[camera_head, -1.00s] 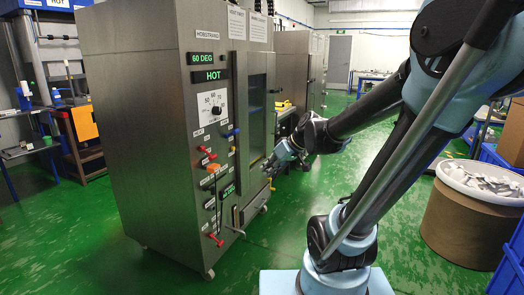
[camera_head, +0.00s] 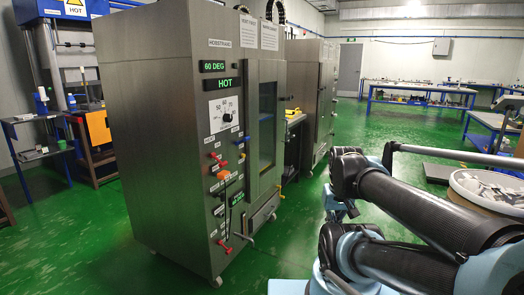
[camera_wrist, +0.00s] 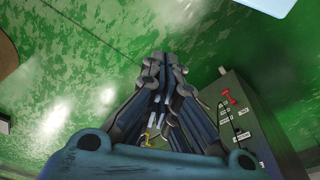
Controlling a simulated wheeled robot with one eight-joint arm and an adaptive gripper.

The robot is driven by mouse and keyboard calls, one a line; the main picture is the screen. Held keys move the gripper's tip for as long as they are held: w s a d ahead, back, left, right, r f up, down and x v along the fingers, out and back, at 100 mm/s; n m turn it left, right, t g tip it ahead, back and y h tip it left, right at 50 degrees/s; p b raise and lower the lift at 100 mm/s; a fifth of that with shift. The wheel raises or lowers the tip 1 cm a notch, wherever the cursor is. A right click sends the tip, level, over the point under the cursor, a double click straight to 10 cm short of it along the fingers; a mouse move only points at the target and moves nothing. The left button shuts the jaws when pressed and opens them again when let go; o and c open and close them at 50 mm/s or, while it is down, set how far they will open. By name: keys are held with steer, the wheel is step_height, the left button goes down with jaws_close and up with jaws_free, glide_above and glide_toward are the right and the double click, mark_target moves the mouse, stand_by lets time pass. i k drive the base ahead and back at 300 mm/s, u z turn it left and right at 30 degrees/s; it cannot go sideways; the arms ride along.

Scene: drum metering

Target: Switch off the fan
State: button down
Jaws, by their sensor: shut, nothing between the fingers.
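A tall steel cabinet (camera_head: 160,130) stands left of centre in the head view. Its front panel carries a dial (camera_head: 226,117), a red switch (camera_head: 217,159), an orange switch (camera_head: 223,174), a blue lever (camera_head: 243,139) and a low red lever (camera_head: 223,246). The small labels are too small to read, so I cannot tell which control is the fan's. In the wrist view the panel shows at the right, with a red handle (camera_wrist: 229,97). My gripper (camera_wrist: 152,135) is shut and empty, apart from the panel. In the head view my arm mostly hides it.
A second steel cabinet (camera_head: 312,90) stands behind the first. A drum of pale material (camera_head: 490,188) is at the right, beyond my arm. A blue press (camera_head: 50,60) and small tables are at the left. Green floor is open between the cabinet and the back benches (camera_head: 420,95).

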mark_target(247, 139)
steer(key=k, duration=1.3)
steer(key=z, duration=0.35)
steer(key=i, duration=1.9)
steer(key=u, duration=0.75)
